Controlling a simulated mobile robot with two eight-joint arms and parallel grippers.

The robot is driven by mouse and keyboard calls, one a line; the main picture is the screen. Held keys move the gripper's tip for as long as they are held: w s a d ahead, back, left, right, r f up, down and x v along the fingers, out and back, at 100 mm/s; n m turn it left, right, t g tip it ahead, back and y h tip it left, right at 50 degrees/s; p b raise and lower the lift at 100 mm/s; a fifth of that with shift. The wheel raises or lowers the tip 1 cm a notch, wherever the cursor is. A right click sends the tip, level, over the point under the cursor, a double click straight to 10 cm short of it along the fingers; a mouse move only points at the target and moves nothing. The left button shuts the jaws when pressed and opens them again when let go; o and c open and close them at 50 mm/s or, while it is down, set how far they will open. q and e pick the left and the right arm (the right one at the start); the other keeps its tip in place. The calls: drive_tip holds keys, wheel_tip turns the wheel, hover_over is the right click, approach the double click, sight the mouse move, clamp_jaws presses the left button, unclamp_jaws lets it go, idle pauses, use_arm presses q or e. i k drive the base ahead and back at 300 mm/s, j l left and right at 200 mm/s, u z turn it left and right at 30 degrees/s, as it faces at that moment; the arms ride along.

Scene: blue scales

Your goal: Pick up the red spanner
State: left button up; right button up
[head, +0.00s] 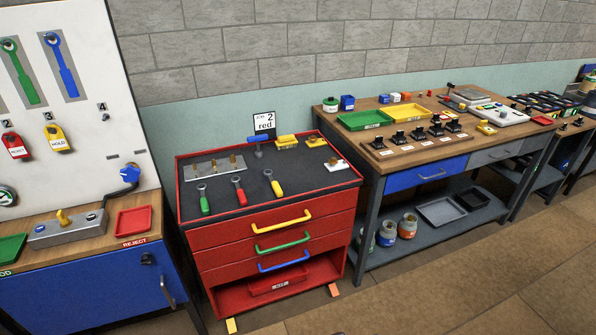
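The red spanner (240,194) lies on the dark top of the red tool cart (186,220), with its grey head toward the back and its red handle toward the front. A similar green-handled tool (204,204) lies to its left, and a yellow-handled one (276,187) lies to its right. The three lie apart from each other. Neither of my grippers shows in the head view.
A metal block with brass pegs (215,166), a blue-handled tool (258,142) and yellow items (287,140) stand toward the cart's back. A pegboard bench (80,290) stands left; a workbench (390,167) stands right. Floor (450,280) is clear in front of the workbench.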

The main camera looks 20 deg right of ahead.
sight(241, 195)
drive_tip(key=i+u, duration=0.15)
drive_tip(key=i, duration=0.35)
drive_tip(key=i+l+u, duration=0.15)
drive_tip(key=i, duration=0.35)
drive_tip(key=i+l+u, duration=0.15)
drive_tip(key=i, duration=0.35)
